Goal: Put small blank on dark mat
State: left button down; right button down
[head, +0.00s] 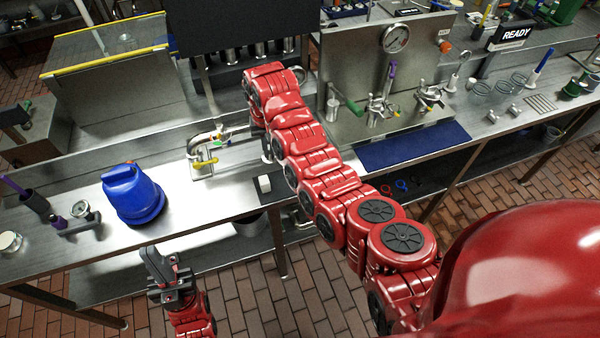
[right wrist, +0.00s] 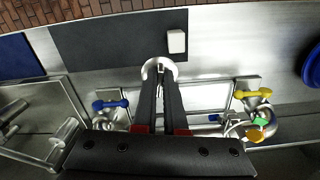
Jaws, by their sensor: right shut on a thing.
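In the right wrist view my right gripper (right wrist: 159,80) is shut on a small round silver piece, which looks like the small blank (right wrist: 158,66). Its shiny rim shows around the fingertips. The blank is close to the near edge of the dark mat (right wrist: 100,42); whether it touches the bench cannot be told.
A white block (right wrist: 177,41) stands by the mat's right edge; it also shows in the head view (head: 264,185). Pipe fittings with a yellow handle (right wrist: 252,94) and a blue handle (right wrist: 110,104) flank the gripper. A blue container (head: 132,194) stands left on the bench.

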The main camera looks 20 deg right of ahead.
jog(key=s+d+f+n+p, duration=0.1)
jog(key=s+d+f+p, duration=0.2)
jog(key=s, duration=0.6)
jog(key=s+d+f+n+p, duration=0.1)
jog(key=s+d+f+p, duration=0.1)
jog(key=s+f+p, duration=0.35)
jog(key=w+d+b, duration=0.1)
jog(key=w+b, duration=0.2)
jog(key=b, duration=0.1)
jog(key=w+d+b, duration=0.1)
jog(key=w+b, duration=0.2)
jog(key=w, duration=0.1)
jog(key=w+d+b, duration=0.1)
jog(key=w+b, duration=0.3)
jog(key=shift+d+f+b, duration=0.1)
jog(key=shift+f+b, duration=0.2)
jog(key=shift+w+r+p, duration=0.2)
jog(key=shift+r+p, duration=0.4)
jog(key=shift+p, duration=0.45)
jog(key=shift+w+d+f, duration=0.2)
jog(key=shift+w+d, duration=0.1)
jog(key=shift+w, duration=0.4)
